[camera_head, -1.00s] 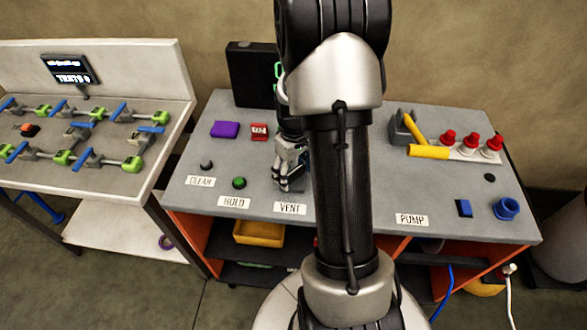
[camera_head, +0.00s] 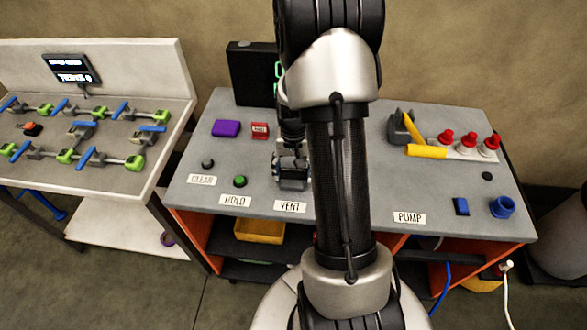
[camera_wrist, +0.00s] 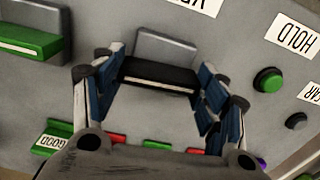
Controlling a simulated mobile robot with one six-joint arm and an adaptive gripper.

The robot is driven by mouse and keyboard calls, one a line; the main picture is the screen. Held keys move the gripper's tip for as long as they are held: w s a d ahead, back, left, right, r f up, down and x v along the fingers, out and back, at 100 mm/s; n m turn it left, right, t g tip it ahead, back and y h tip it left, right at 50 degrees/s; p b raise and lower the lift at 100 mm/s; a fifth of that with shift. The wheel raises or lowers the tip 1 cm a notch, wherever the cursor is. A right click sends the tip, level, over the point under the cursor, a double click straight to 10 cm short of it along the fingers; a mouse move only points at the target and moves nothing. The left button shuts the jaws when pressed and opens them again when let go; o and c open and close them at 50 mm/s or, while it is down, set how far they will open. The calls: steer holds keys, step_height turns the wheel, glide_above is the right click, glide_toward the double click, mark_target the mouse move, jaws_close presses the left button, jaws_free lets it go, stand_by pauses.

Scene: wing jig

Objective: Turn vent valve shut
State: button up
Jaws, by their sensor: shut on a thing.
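The vent valve's black handle (camera_wrist: 158,76), with a pale line along one edge, lies between the fingers of my gripper (camera_wrist: 160,84) in the wrist view. A grey block (camera_wrist: 166,47) shows just behind the handle. My gripper is shut on the handle, with blue-padded fingers at both of its ends. In the head view my gripper (camera_head: 291,172) points down at the console, just behind the VENT label (camera_head: 290,206). The valve is mostly hidden by the gripper there. My arm covers the console to its right.
A green HOLD button (camera_head: 240,181) and a dark CLEAR button (camera_head: 208,163) stand to the left. A purple block (camera_head: 226,128) and a red block (camera_head: 260,130) lie farther back. A yellow-handled lever (camera_head: 426,150) and red-topped knobs (camera_head: 468,139) are at the right.

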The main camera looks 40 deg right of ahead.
mark_target(293, 170)
steer(key=shift+m, duration=0.5)
steer(key=o, duration=1)
steer(key=shift+o, duration=0.2)
steer(key=shift+r, duration=0.15)
step_height(293, 170, up, 12)
stand_by(0.4)
